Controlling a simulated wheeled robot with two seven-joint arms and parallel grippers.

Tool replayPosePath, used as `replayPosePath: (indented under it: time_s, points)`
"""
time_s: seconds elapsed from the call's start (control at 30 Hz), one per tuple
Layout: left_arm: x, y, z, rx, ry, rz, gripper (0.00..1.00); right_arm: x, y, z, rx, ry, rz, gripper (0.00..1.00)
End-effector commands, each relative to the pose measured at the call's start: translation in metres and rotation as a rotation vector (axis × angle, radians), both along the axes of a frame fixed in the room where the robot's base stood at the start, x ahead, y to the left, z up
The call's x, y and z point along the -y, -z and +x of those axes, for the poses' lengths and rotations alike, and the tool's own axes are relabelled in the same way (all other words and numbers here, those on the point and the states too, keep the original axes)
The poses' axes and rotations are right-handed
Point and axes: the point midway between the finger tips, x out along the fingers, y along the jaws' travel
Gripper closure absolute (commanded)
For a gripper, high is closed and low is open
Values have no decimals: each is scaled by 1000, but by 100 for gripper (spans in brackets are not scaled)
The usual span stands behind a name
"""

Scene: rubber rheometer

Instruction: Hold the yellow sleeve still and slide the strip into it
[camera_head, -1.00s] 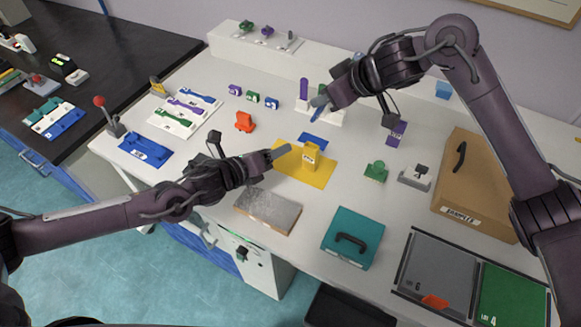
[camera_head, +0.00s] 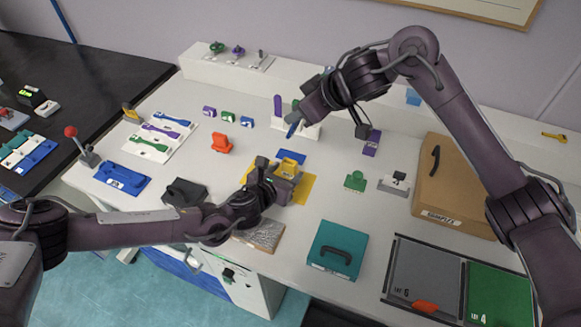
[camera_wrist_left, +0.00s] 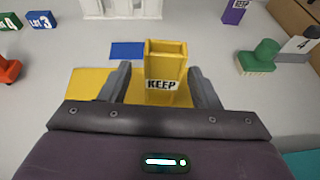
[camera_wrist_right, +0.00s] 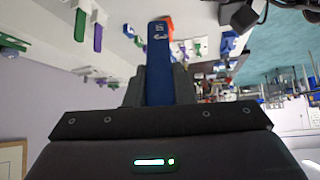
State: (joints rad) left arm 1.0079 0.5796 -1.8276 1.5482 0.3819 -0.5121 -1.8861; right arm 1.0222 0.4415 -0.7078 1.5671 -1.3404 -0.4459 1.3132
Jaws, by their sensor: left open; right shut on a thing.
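The yellow sleeve (camera_head: 289,166) stands upright on a yellow mat (camera_head: 308,188). In the left wrist view the sleeve (camera_wrist_left: 166,70) shows an open top and a KEEP label. My left gripper (camera_head: 279,173) is open, with one finger on each side of the sleeve and a visible gap on the left side. My right gripper (camera_head: 297,113) is shut on the blue strip (camera_head: 293,129) and holds it in the air behind and above the sleeve. In the right wrist view the strip (camera_wrist_right: 159,65) sticks out from between the fingers.
A flat blue patch (camera_head: 292,156) lies just behind the sleeve. A green stamp-like block (camera_head: 355,181) and a purple block (camera_head: 371,143) stand to the right. A grey slab (camera_head: 262,236) and a teal case (camera_head: 337,249) lie in front. A cardboard box (camera_head: 447,190) is further right.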

Motion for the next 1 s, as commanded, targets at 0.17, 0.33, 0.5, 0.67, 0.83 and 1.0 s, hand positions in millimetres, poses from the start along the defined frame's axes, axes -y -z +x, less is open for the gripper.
replayPosePath:
  time_s: [0.17, 0.33, 0.5, 0.67, 0.83, 1.0]
  points:
    - [12, 10, 22, 0, 0, -1, 44, 0, 0, 0, 0, 0, 0, 100]
    - [18, 15, 32, -1, 1, -1, 44, 0, 0, 0, 0, 0, 0, 100]
    - [19, 16, 35, -1, -1, -2, 44, 0, 0, 0, 0, 0, 0, 100]
    - [19, 16, 35, -1, -1, -2, 44, 0, 0, 0, 0, 0, 0, 100]
    - [18, 16, 35, -2, -1, -1, 63, 0, 0, 0, 0, 0, 0, 100]
    - [18, 16, 35, -2, -1, -1, 86, 0, 0, 0, 0, 0, 0, 100]
